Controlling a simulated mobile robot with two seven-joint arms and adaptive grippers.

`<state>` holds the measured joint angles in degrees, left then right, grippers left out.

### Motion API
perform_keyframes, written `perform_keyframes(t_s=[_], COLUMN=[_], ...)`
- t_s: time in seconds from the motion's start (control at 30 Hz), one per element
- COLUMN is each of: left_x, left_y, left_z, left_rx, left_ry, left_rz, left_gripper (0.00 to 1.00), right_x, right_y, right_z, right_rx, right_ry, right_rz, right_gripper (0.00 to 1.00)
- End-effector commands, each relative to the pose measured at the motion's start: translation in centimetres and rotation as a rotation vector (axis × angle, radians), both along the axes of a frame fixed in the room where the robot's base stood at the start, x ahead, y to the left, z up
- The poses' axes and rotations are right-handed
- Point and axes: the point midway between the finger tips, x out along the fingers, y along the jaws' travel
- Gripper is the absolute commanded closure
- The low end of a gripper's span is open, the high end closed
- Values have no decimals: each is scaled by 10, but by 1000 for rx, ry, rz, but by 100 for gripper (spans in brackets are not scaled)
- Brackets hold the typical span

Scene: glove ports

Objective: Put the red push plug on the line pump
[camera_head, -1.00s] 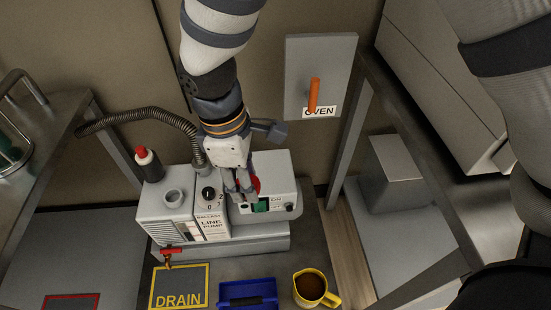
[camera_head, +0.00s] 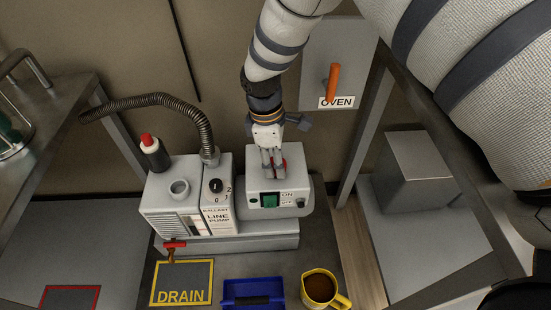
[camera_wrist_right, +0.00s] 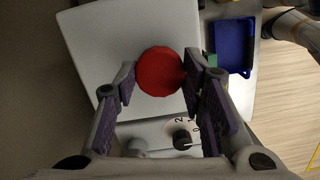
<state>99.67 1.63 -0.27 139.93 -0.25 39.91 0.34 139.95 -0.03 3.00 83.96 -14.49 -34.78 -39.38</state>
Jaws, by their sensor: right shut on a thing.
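My right gripper (camera_head: 273,172) is over the top of that box, pointing down. It is shut on the red push plug (camera_wrist_right: 160,72), a round red disc between the fingers in the wrist view. Only a sliver of red shows in the head view. I cannot tell whether the plug touches the box. My left gripper is not in view.
A dark bottle (camera_head: 155,155) with a red cap stands behind the pump, near a ribbed hose (camera_head: 150,100). In front are a yellow-framed drain mat (camera_head: 182,280), a blue tray (camera_head: 253,283) and a yellow mug (camera_head: 320,287). An oven panel (camera_head: 315,60) with an orange handle is behind.

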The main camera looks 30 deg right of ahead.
Motion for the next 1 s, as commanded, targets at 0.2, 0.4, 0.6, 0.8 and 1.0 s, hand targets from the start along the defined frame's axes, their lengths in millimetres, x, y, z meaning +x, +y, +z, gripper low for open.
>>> perform_keyframes(t_s=[0.2, 0.4, 0.6, 0.8, 1.0], left_x=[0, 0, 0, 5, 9], left_y=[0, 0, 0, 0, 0], left_z=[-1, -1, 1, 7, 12], left_rx=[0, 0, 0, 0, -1], left_ry=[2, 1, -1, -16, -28], left_rz=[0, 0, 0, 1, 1], left_gripper=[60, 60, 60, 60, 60], right_x=[0, 0, 0, 5, 8], right_y=[0, 0, 0, 5, 10], right_z=[-3, -3, 2, 49, 99], right_rx=[1, 0, 0, 0, 1], right_ry=[1, 0, -1, -8, -6], right_rz=[0, 0, 0, 0, 0], right_gripper=[58, 43, 43, 43, 43])
